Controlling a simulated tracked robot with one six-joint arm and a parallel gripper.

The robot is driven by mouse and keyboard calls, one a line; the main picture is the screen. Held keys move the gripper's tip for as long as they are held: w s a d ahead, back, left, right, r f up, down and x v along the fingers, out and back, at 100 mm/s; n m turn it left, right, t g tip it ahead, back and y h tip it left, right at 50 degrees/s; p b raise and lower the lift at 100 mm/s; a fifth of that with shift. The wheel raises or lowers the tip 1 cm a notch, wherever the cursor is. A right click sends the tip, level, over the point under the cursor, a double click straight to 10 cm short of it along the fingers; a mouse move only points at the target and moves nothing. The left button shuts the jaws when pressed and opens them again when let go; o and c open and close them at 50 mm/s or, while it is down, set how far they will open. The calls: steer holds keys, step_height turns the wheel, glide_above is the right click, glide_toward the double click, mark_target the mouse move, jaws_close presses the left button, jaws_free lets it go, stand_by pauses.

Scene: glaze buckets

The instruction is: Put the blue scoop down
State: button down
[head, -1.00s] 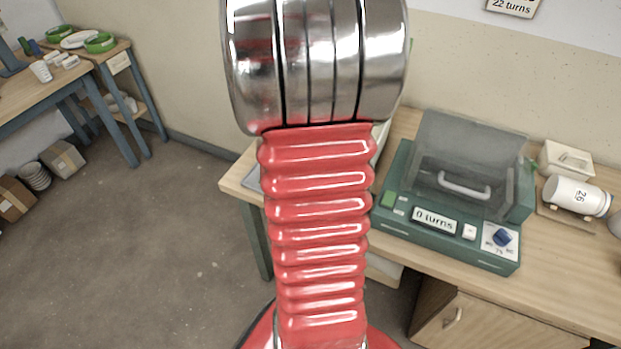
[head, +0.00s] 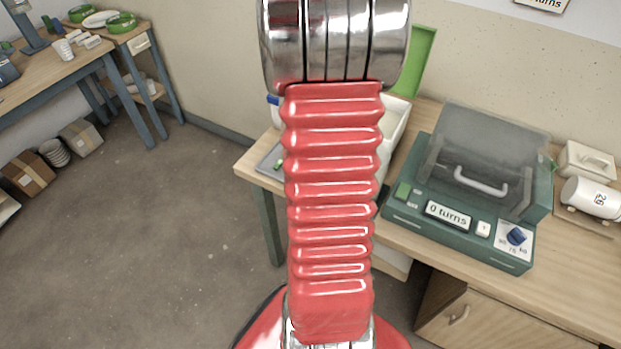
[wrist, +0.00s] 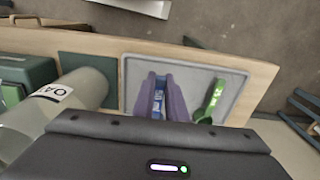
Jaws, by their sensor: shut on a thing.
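In the wrist view my gripper (wrist: 160,80) has purple fingers shut on the blue scoop (wrist: 158,104), which shows as a blue strip with pale marks between them. The fingers and scoop appear over the grey tray (wrist: 136,74); I cannot tell whether the scoop touches it. A green scoop (wrist: 211,101) lies on the right side of the tray. In the head view my red arm hides the gripper. Part of the tray (head: 268,160) shows left of the arm.
A dark green mat (wrist: 87,80) and a pale labelled jar (wrist: 62,102) are left of the tray in the wrist view. The table edge is close beyond the tray. A green machine (head: 465,200) with a grey lid stands right of my arm in the head view.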

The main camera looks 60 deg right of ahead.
steer(key=shift+f, duration=1.8)
steer(key=c, duration=1.8)
jaws_free()
steer(key=shift+f, duration=0.1)
steer(key=shift+o, duration=0.2)
steer(key=r, duration=1.2)
steer(key=shift+a+r, duration=0.1)
steer(key=shift+a, duration=0.2)
